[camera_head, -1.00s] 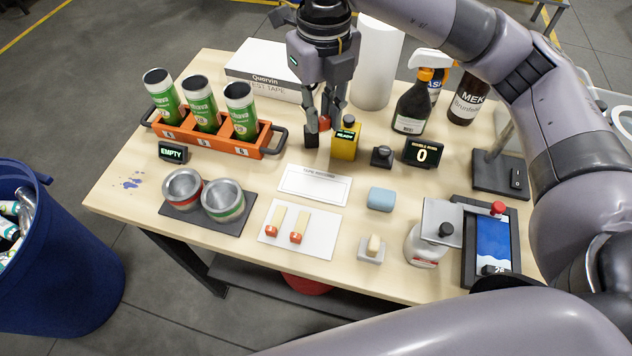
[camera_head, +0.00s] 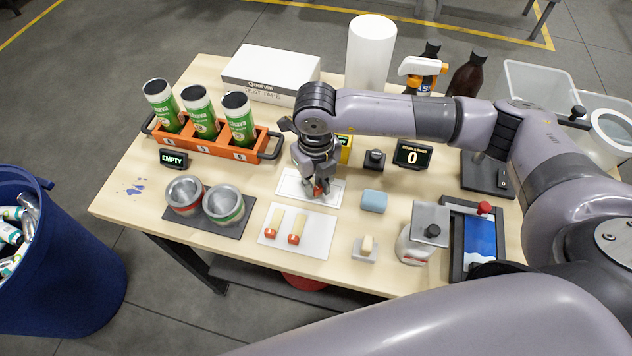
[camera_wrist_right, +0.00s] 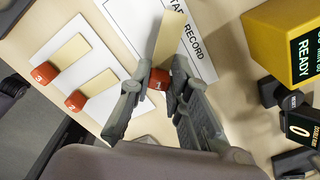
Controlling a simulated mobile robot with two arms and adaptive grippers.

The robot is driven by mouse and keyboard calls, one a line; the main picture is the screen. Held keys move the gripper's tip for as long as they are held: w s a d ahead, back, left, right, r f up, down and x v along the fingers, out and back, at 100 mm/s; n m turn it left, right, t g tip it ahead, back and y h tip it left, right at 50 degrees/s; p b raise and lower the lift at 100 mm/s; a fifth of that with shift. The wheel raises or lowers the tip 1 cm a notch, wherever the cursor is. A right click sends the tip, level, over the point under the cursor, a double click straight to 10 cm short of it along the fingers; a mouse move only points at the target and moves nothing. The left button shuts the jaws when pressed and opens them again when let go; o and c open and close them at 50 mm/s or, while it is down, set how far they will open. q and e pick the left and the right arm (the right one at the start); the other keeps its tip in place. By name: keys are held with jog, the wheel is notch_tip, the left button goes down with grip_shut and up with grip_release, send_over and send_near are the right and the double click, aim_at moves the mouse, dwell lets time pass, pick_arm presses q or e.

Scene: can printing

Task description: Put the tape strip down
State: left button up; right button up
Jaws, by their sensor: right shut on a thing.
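My right gripper (camera_head: 319,186) is shut on the red end tab of a tape strip, over the white tape record card (camera_head: 290,186). In the right wrist view the red tab (camera_wrist_right: 158,82), marked 1, sits between the fingertips (camera_wrist_right: 160,74). The strip's pale tan length (camera_wrist_right: 168,38) points away from the gripper, over the record card (camera_wrist_right: 207,58). I cannot tell whether the strip touches the card. In the head view the fingers mostly hide this strip. My left gripper is not in view.
A white plate (camera_head: 318,248) in front holds two more strips with red tabs. A blue block (camera_head: 374,201) lies right of the card. The yellow READY device (camera_head: 346,150) stands behind. Two open metal cups (camera_head: 184,195) stand on a dark mat to the left.

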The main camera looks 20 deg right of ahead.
jog(key=shift+f, duration=0.65)
jog(key=shift+f+b, duration=0.2)
jog(key=shift+b, duration=0.1)
jog(key=o, duration=0.8)
jog(key=shift+r, duration=0.1)
